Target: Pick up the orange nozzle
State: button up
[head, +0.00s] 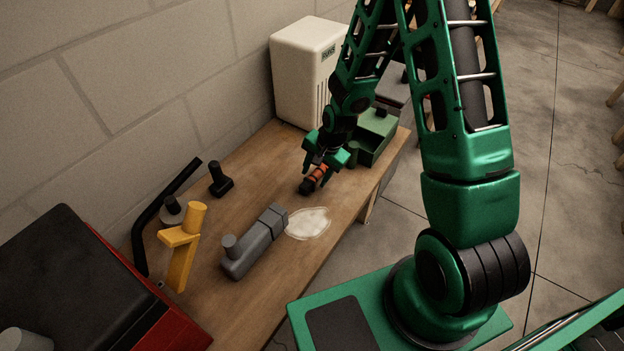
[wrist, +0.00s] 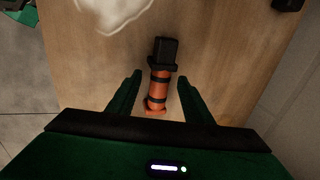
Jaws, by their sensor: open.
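The orange nozzle (head: 318,174) lies on the wooden workbench below my gripper. It has an orange body with dark bands and a black end. In the wrist view, the nozzle (wrist: 159,82) lies between my two fingers, its black end pointing away past the fingertips. My gripper (head: 324,168) is open, with one finger on each side of the nozzle. The nozzle's near end is close to my gripper's palm. I cannot tell the exact height of the fingers above the bench.
A pale spill patch (head: 308,222) lies on the workbench (head: 312,262) near the nozzle. A grey tool (head: 254,242), a yellow tool (head: 182,246) and a black tool (head: 220,180) are to the left.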

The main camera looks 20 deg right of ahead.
jog(key=shift+a+f, duration=0.1)
jog(key=shift+f, duration=0.35)
grip_shut()
jog(key=shift+r, duration=0.1)
